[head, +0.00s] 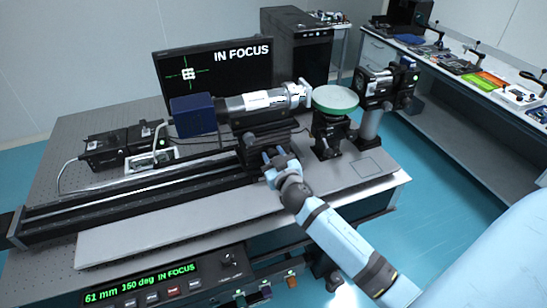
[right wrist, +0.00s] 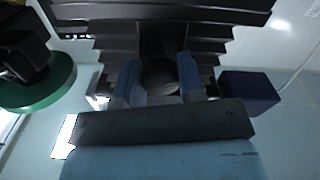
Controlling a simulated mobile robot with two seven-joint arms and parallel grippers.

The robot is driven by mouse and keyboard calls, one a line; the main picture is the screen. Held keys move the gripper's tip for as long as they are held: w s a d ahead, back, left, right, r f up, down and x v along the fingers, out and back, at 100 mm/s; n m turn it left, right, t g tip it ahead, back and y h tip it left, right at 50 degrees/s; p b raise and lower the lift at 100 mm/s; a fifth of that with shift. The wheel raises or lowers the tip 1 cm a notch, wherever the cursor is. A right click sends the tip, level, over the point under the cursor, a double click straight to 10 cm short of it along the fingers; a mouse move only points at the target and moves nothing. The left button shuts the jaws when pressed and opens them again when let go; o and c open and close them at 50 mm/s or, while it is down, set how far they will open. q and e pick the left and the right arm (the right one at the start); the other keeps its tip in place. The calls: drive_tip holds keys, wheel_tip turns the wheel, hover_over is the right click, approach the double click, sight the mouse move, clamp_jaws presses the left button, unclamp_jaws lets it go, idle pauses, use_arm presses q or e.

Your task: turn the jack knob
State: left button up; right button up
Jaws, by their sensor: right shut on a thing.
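The black lab jack (head: 262,133) stands on the dark rail and carries a camera with a silver lens tube (head: 258,101). My right gripper (head: 277,158) reaches the front of the jack from below right. In the right wrist view, its two blue fingers (right wrist: 160,82) are on either side of the round dark jack knob (right wrist: 160,74), shut on it. The knob is mostly hidden by the fingers in the head view. The monitor (head: 215,78) shows a target with "IN FOCUS". The front panel (head: 145,285) reads "61 mm" and "IN FOCUS". My left gripper is not in view.
A round green-topped stage (head: 335,99) stands right of the lens, with another optic mount (head: 386,84) beyond. The long dark rail (head: 140,194) runs left. A small black device (head: 105,150) sits at the back left. The plate's right front is clear.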

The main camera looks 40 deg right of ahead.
drive_tip(key=o, duration=0.9)
drive_tip(key=shift+s, duration=0.1)
drive_tip(key=b+v, duration=0.3)
drive_tip(key=v, duration=1)
drive_tip(key=shift+s+f, duration=0.1)
drive_tip(key=shift+s, duration=0.25)
drive_tip(key=s+a+f+n+g+y+p, duration=0.1)
drive_tip(key=s+a+f+g+y, duration=0.1)
drive_tip(key=s+a+f, duration=0.2)
drive_tip(key=s+a+f+n+g+y+p, duration=0.1)
drive_tip(key=s+a+f+g+y+p, duration=0.1)
drive_tip(key=s+a+f, duration=0.3)
drive_tip(key=s+a+f+n+g+y+p, duration=0.1)
drive_tip(key=s+a+f+g+y, duration=0.1)
drive_tip(key=f, duration=0.5)
drive_tip(key=shift+s+a+f+y, duration=0.2)
drive_tip(key=shift+s+a+y, duration=0.2)
drive_tip(key=shift+s+a, duration=0.3)
drive_tip(key=shift+s+a+f+y, duration=0.2)
drive_tip(key=shift+s+a+y, duration=0.2)
drive_tip(key=shift+s+a, duration=0.25)
